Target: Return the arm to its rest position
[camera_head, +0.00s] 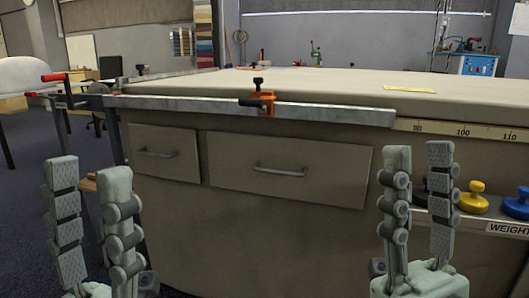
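My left gripper (92,205) shows at the lower left, pointing up, with a clear gap between its two fingers. It is open and empty. My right gripper (418,190) shows at the lower right, also pointing up with a gap between its fingers. It is open and empty. Both grippers are in front of the long cloth table (300,85) and appear apart from it. The arms behind the grippers are mostly out of view.
The table front has two drawers with handles (280,171). A metal rail (330,114) with an orange clamp (262,102) runs along its edge. A yellow weight (473,197) and a blue weight (518,204) stand on a shelf near my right gripper. A yellow strip (410,89) lies on the tabletop.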

